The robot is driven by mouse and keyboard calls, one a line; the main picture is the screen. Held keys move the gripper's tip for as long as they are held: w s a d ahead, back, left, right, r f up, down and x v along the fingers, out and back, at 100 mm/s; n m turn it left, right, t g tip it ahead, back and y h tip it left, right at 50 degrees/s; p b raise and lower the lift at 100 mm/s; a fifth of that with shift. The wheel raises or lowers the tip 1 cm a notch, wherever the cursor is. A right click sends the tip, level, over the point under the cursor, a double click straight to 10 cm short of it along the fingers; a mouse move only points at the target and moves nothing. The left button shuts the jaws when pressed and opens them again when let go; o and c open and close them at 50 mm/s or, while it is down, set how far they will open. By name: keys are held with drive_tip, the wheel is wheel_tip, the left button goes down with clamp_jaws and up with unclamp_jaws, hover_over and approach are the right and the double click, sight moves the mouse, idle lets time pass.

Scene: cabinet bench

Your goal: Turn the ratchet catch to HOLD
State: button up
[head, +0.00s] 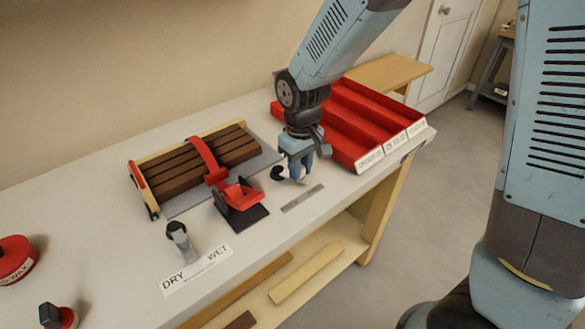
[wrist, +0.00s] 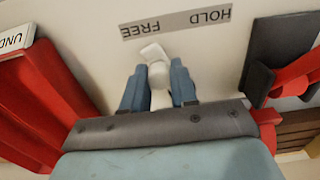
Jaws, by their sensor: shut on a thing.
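The catch is a small pale lever (wrist: 154,52) with a rounded knob, seen between my fingers in the wrist view. Its tip points toward the FREE side of the grey HOLD / FREE label strip (wrist: 176,22), which reads upside down there. In the head view the label strip (head: 302,198) lies on the bench just in front of my gripper (head: 296,173). My gripper points down, with its blue fingers (wrist: 158,75) on both sides of the pale knob, shut on it. The lower part of the catch is hidden by the gripper.
A dark hook-shaped piece (head: 277,173) sits close left of my gripper. Left of it are a red toggle clamp (head: 240,195) on a dark base and strapped brown slats (head: 190,160). A red compartment tray (head: 345,115) stands close right. A DRY/WET lever (head: 181,240) is at the front.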

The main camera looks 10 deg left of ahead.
drive_tip(key=shift+s, duration=0.25)
drive_tip(key=shift+a, duration=0.1)
drive_tip(key=shift+s+a, duration=0.4)
drive_tip(key=shift+s, duration=0.35)
